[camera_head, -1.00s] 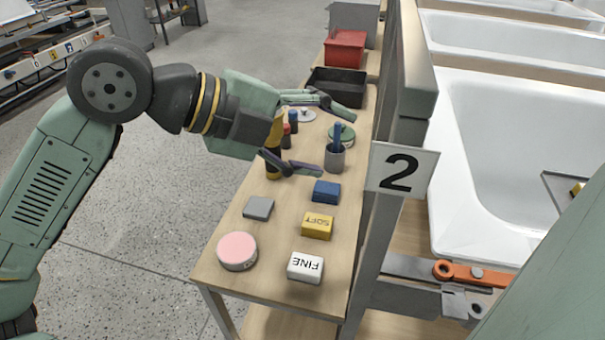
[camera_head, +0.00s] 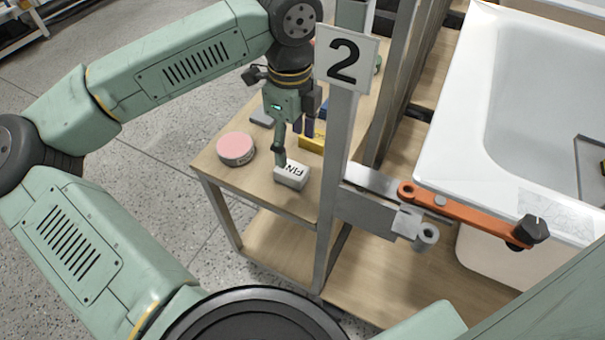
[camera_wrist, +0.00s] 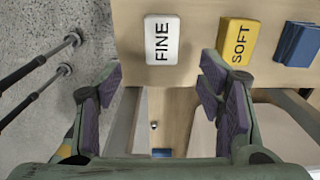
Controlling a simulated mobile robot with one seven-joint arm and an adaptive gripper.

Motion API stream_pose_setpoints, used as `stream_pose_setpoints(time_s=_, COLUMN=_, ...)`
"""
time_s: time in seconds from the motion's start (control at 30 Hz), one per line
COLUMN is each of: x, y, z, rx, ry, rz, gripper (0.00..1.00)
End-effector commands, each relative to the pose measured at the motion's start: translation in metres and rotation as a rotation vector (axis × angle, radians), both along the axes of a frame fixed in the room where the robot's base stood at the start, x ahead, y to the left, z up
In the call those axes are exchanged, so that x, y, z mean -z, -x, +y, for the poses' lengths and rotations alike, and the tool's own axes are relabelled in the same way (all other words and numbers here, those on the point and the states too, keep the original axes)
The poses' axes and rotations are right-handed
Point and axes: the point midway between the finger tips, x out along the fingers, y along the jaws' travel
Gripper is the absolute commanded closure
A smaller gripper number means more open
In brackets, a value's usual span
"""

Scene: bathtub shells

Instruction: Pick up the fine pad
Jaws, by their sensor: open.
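The fine pad (camera_head: 290,178) is a white block marked FINE, lying on the wooden table near its front edge. My gripper (camera_head: 293,152) points down over the table, close to the pad, and one finger covers part of the pad's left side. In the wrist view the fine pad (camera_wrist: 162,45) lies beyond the fingertips, about centred between them. My gripper (camera_wrist: 160,80) is open there with nothing between its fingers. Whether a finger touches the pad cannot be told.
The yellow SOFT pad (camera_wrist: 238,42) and a blue block (camera_wrist: 298,45) lie right of the fine pad in the wrist view. A round pink pad (camera_head: 236,148) lies to its left. The post with sign 2 (camera_head: 345,60) stands close on the right, before a white bathtub (camera_head: 450,150).

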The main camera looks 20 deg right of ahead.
Motion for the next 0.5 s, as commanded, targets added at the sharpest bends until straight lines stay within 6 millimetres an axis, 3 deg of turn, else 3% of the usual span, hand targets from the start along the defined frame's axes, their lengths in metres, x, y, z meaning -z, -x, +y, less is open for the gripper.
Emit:
stream_pose_setpoints(time_s=0.2, x=0.034, y=0.001, z=0.000, rx=0.001, ry=0.002, rz=0.004, gripper=0.38)
stream_pose_setpoints(time_s=0.5, x=0.061, y=-0.002, z=0.001, rx=0.002, ry=0.003, rz=0.007, gripper=0.38)
